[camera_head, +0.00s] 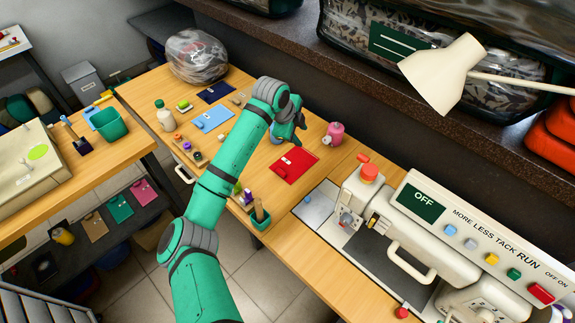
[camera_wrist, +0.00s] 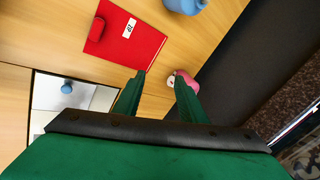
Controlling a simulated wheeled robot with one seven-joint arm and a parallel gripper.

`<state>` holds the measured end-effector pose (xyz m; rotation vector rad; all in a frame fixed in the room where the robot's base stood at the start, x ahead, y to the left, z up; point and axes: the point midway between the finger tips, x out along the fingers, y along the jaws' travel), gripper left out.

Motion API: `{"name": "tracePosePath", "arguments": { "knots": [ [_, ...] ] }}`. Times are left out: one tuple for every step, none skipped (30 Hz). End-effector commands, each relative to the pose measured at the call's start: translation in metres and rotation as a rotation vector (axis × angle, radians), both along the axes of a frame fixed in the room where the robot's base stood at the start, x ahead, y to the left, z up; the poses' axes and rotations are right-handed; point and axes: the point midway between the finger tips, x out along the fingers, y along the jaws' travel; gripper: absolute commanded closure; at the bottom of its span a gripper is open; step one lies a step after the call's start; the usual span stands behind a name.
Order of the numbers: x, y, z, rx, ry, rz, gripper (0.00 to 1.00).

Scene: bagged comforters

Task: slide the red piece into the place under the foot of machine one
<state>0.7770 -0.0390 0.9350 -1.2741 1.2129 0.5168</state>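The red piece (camera_head: 294,165) is a flat red square with a pale label and a raised red grip, lying on the wooden table. It also shows at the top left of the wrist view (camera_wrist: 130,42). My gripper (camera_wrist: 160,80) is open and empty above the table, beside the red piece and not touching it; in the head view it (camera_head: 299,124) is partly hidden by its own wrist. A cream machine (camera_head: 405,205) with an OFF display stands at the right; no number is readable on it. Its foot area (camera_head: 347,222) is small and unclear, above a metal plate (camera_head: 316,207).
A pink bottle-like object (camera_head: 335,133) stands close to one fingertip in the wrist view (camera_wrist: 184,80). A dark shelf (camera_head: 290,42) with bagged comforters and a lamp (camera_head: 441,72) overhang the back.

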Motion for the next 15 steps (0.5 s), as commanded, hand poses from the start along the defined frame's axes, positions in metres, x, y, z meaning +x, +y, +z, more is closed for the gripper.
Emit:
{"name": "tracePosePath", "arguments": {
  "knots": [
    [-0.007, 0.004, -0.001, 0.079, 0.040, -0.074, 0.62],
    [-0.013, 0.007, -0.003, 0.121, 0.067, -0.118, 0.62],
    [-0.020, 0.011, -0.006, 0.171, 0.102, -0.171, 0.62],
    [-0.025, 0.015, -0.007, 0.207, 0.128, -0.208, 0.62],
    [-0.030, 0.019, -0.008, 0.236, 0.151, -0.241, 0.62],
    [-0.035, 0.024, -0.008, 0.273, 0.182, -0.278, 0.62],
    [-0.039, 0.028, -0.008, 0.298, 0.201, -0.305, 0.62],
    [-0.043, 0.032, -0.009, 0.318, 0.220, -0.327, 0.62],
    [-0.046, 0.037, -0.008, 0.342, 0.242, -0.350, 0.62],
    [-0.049, 0.039, -0.008, 0.355, 0.255, -0.366, 0.62],
    [-0.051, 0.041, -0.008, 0.366, 0.266, -0.378, 0.62],
    [-0.053, 0.044, -0.008, 0.378, 0.279, -0.391, 0.62],
    [-0.054, 0.045, -0.009, 0.384, 0.286, -0.398, 0.62],
    [-0.055, 0.046, -0.011, 0.389, 0.290, -0.404, 0.62],
    [-0.056, 0.047, -0.015, 0.392, 0.294, -0.407, 0.62]
  ]
}}
